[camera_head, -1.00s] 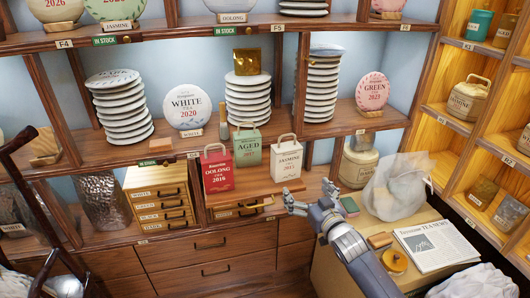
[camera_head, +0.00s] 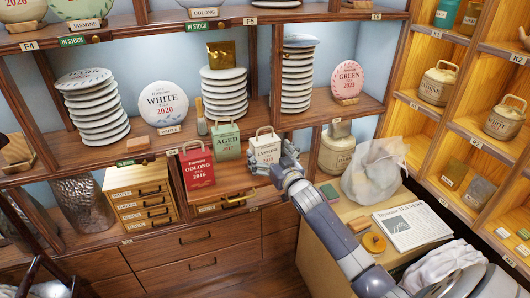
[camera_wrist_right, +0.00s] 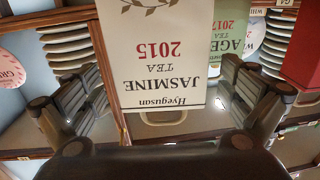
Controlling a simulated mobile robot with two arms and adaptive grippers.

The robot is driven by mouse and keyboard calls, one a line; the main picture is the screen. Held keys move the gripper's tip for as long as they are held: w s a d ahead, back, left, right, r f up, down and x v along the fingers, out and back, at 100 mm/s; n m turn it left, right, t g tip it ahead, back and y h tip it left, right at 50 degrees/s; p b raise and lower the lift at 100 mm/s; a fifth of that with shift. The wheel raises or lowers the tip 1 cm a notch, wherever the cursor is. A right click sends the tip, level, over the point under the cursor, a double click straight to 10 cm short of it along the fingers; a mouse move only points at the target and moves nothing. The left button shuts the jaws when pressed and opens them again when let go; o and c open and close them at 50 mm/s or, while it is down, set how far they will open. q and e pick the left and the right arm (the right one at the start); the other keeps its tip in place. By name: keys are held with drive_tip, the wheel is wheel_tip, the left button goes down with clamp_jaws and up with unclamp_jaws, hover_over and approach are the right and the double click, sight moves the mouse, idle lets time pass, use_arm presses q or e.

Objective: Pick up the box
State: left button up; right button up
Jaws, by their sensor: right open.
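Three bag-shaped tea boxes with handles stand in a row on the low middle shelf: red Oolong (camera_head: 198,166), green Aged (camera_head: 227,140) and white Jasmine (camera_head: 264,146). The white Jasmine box also fills the top middle of the right wrist view (camera_wrist_right: 165,45), upside down. My right gripper (camera_head: 273,162) is at the lower front of the Jasmine box. Its fingers are open; in the wrist view they lie on either side of the box (camera_wrist_right: 160,98), not visibly closed on it. The gripper partly hides the box's lower part. My left gripper is not in view.
Stacks of pale tea cakes (camera_head: 94,110) and a round White tea cake (camera_head: 163,103) stand behind the boxes. A crumpled translucent bag (camera_head: 374,172) and a newspaper (camera_head: 412,226) lie on the counter at right. A small drawer chest (camera_head: 140,195) stands left of the boxes.

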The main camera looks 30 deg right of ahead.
sight(267, 144)
drive_tip(key=shift+w+d, duration=0.1)
drive_tip(key=shift+w, duration=1.2)
drive_tip(key=c, duration=1.2)
drive_tip(key=shift+r, duration=0.1)
drive_tip(key=shift+r, duration=0.55)
drive_tip(key=shift+s+a+r+b, duration=0.1)
drive_tip(key=shift+s+r+b, duration=0.15)
drive_tip(key=shift+r, duration=0.25)
drive_tip(key=shift+s+a+r+b, duration=0.1)
drive_tip(key=shift+r+b, duration=0.15)
drive_tip(key=shift+r, duration=0.25)
drive_tip(key=s+a+r+b, duration=0.1)
drive_tip(key=s+a, duration=0.2)
drive_tip(key=s, duration=0.3)
drive_tip(key=s+a+b, duration=0.1)
drive_tip(key=s+a, duration=0.3)
drive_tip(key=s, duration=0.3)
drive_tip(key=shift+s+r, duration=0.25)
drive_tip(key=shift+r, duration=0.1)
